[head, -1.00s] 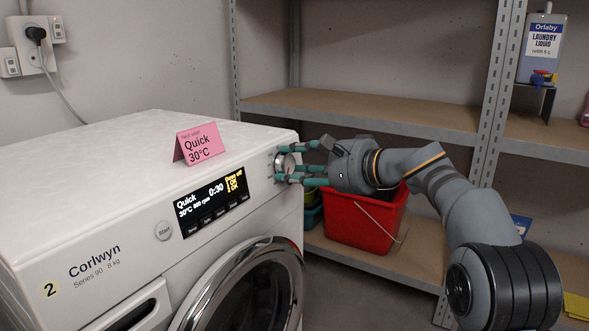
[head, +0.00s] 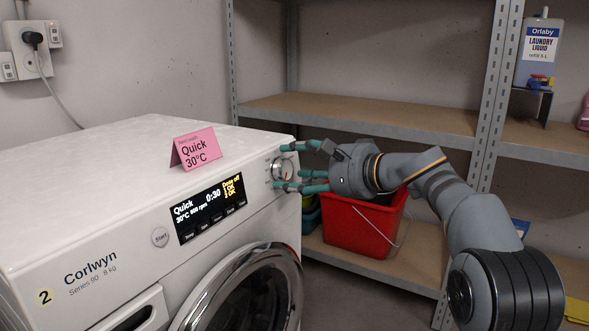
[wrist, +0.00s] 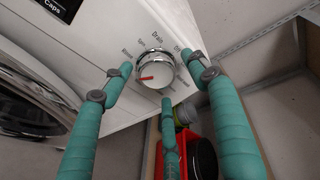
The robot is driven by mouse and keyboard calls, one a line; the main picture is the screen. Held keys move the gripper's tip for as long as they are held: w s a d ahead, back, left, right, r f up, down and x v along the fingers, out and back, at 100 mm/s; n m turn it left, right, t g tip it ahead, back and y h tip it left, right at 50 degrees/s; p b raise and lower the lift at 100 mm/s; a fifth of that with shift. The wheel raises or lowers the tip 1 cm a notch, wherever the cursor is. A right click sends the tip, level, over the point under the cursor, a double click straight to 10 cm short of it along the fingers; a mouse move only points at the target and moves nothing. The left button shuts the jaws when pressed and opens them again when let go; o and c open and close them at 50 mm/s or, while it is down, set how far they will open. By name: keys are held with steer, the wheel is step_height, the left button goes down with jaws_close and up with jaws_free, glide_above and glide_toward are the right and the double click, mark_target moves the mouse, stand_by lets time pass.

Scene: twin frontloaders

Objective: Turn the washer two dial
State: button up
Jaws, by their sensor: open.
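The washer (head: 110,170) marked 2 stands at left, its front panel facing right. Its silver dial (head: 283,168) sits near the panel's right end; the dial also shows in the wrist view (wrist: 156,68) with a red pointer mark toward its left side and printed labels around it, including "Drain". The display (head: 209,208) reads Quick, 0:30, 30°C. A pink card (head: 196,148) on top reads Quick 30°C. My gripper (head: 300,167) is open, its teal fingers spread around the dial. In the wrist view its fingertips lie apart from the dial, with a finger on either side and one below.
A red bucket (head: 360,228) sits on the lower shelf behind my gripper. Grey metal shelving (head: 360,117) stands behind. A laundry liquid bottle (head: 541,50) is on the upper right. The round washer door (head: 245,290) is shut below the panel.

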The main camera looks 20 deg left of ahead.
steer(key=v, duration=1.1)
steer(key=shift+d, duration=0.3)
steer(key=shift+r, duration=0.1)
steer(key=x, duration=1.2)
steer(key=shift+s+a, duration=0.15)
steer(key=shift+p, duration=0.35)
steer(key=shift+b, duration=0.3)
